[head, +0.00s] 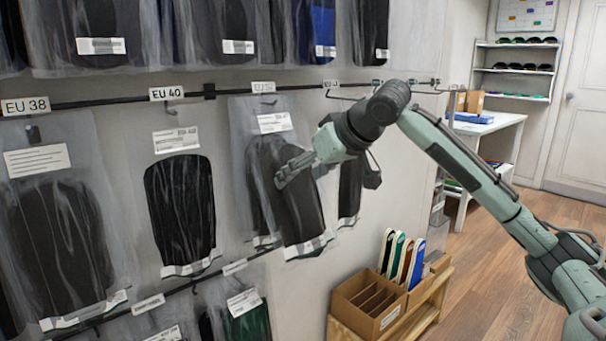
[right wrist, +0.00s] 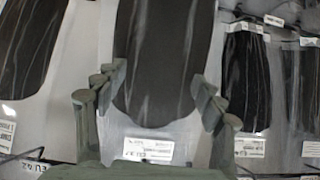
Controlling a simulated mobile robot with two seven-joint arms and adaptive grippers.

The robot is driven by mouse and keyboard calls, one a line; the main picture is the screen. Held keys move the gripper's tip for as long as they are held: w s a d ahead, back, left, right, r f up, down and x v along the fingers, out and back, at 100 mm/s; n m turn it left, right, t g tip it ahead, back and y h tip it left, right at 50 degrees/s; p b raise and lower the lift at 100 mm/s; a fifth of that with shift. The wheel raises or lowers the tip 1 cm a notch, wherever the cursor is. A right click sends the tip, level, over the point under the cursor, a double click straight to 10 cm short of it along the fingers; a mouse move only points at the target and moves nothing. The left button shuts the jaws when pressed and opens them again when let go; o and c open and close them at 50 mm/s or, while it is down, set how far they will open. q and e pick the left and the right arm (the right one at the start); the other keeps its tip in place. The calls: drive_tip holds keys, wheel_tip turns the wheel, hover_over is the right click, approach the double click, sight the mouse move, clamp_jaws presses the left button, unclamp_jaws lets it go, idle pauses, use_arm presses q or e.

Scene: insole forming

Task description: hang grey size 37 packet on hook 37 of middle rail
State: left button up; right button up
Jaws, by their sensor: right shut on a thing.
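My right gripper (head: 297,167) is at the middle rail (head: 230,92), shut on a clear packet with a dark grey insole (head: 303,215). The packet hangs upright, with a white strip at its lower edge. In the right wrist view the two fingers (right wrist: 158,92) show on either side of a dark insole (right wrist: 162,60) with a white label below it. No tag reading 37 is legible; hook 37 cannot be made out. My left gripper is not in view.
Packets hang on hooks tagged EU 38 (head: 25,106) and EU 40 (head: 167,93), left of my gripper. More packets hang above and below. The rail's right end has bare hooks (head: 425,85).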

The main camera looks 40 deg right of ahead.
drive_tip(key=o, duration=1.3)
drive_tip(key=shift+s+r, duration=0.1)
drive_tip(key=v, duration=1.1)
drive_tip(key=shift+s+r, duration=0.25)
drive_tip(key=shift+s, duration=0.05)
